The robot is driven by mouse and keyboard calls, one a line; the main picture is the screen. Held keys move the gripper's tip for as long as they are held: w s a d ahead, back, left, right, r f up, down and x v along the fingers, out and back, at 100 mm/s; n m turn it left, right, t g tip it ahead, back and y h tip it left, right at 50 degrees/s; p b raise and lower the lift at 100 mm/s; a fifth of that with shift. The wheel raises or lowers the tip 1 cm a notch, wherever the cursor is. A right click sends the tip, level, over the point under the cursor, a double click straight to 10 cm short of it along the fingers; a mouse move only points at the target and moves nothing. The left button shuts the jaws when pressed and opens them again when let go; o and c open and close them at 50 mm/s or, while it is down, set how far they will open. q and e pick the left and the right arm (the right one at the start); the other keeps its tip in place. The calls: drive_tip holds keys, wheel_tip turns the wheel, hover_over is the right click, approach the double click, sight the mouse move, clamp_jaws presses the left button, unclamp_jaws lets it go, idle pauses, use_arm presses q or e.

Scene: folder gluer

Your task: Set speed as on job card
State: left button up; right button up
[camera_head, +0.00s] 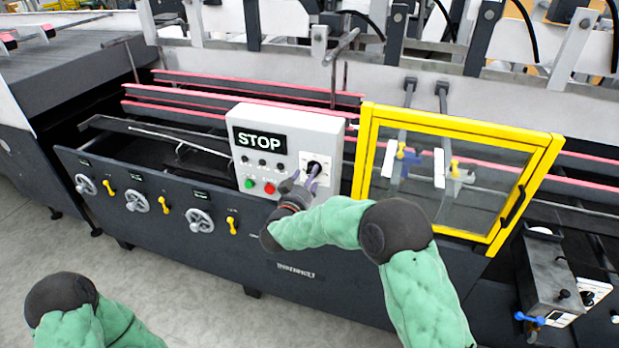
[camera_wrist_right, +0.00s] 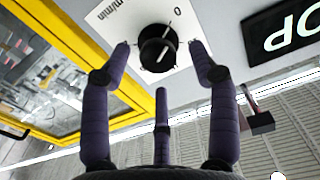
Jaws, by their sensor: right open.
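The black speed knob (camera_wrist_right: 158,47) sits on a white dial plate (camera_wrist_right: 112,17) marked "0" and "m/min", with a pale line across the knob. In the head view the dial plate (camera_head: 327,166) is on the right part of the light grey control panel (camera_head: 285,120), and my gripper partly covers it. My right gripper (camera_wrist_right: 160,45) is open, with one purple finger on each side of the knob and a visible gap to it. It also shows in the head view (camera_head: 304,178) in front of the panel. My left arm shows at the lower left, but its gripper is out of view. No job card is readable.
The panel has a STOP display (camera_head: 260,140), a green button (camera_head: 249,183) and a red button (camera_head: 269,188). A yellow-framed guard door (camera_head: 455,127) stands close to the right. Handwheels (camera_head: 137,202) and yellow levers (camera_head: 163,205) line the machine's front at left.

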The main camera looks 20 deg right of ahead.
drive_tip(key=shift+w+d, duration=0.4)
drive_tip(key=shift+w, duration=0.1)
drive_tip(key=shift+r, duration=0.1)
drive_tip(key=c, duration=1.1)
